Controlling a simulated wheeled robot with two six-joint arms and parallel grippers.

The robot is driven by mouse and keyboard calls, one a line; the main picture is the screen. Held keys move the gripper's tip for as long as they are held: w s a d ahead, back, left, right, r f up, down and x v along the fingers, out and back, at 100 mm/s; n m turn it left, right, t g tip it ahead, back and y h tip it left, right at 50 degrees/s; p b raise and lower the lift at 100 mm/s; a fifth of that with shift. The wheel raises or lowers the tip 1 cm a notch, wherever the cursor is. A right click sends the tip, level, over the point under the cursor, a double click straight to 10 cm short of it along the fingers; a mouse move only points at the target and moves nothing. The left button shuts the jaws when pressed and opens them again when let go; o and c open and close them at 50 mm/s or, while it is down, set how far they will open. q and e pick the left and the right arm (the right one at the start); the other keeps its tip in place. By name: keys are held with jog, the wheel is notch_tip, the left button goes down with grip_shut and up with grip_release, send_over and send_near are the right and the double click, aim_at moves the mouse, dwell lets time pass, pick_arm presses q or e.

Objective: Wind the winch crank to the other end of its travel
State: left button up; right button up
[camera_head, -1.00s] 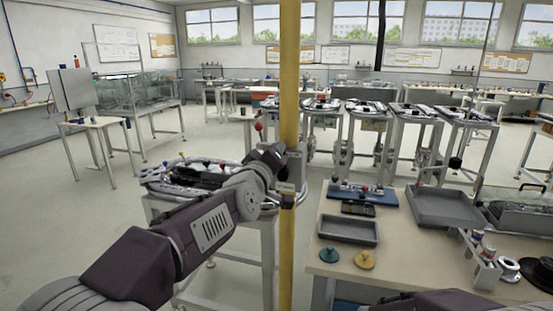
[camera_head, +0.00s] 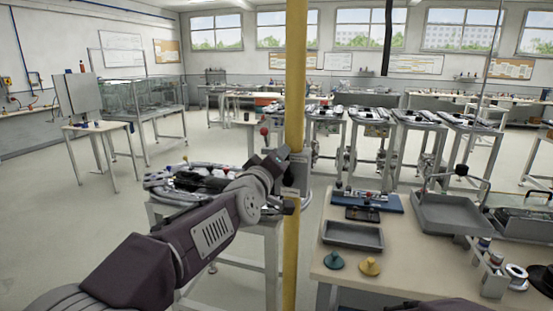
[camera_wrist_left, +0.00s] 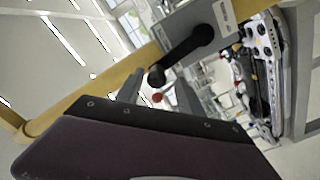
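The winch is a grey box (camera_wrist_left: 220,25) on a yellow post (camera_wrist_left: 90,90); the post also stands upright in the head view (camera_head: 295,70). In the left wrist view its black crank (camera_wrist_left: 180,55) slants from a round hub on the box down to a dark knob (camera_wrist_left: 156,76). My left gripper (camera_wrist_left: 157,88) has its two grey fingers apart, with the knob showing between their tips. I cannot tell whether they touch it. In the head view my left gripper (camera_head: 279,160) is at the post and hides most of the crank. My right gripper is out of view.
A track table (camera_head: 180,178) stands behind my left arm. A workbench (camera_head: 400,245) at right holds grey trays (camera_head: 352,235), a blue board (camera_head: 368,200) and small parts. More track tables (camera_head: 410,118) stand behind. Open floor (camera_head: 70,230) lies at left.

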pick_arm(q)
jog(key=shift+s+d, duration=0.1)
jog(key=shift+s, duration=0.05)
jog(key=v, duration=0.9)
jog(key=shift+b, duration=0.45)
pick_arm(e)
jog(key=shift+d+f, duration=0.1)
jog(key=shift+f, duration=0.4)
pick_arm(q)
jog(key=shift+r, duration=0.1)
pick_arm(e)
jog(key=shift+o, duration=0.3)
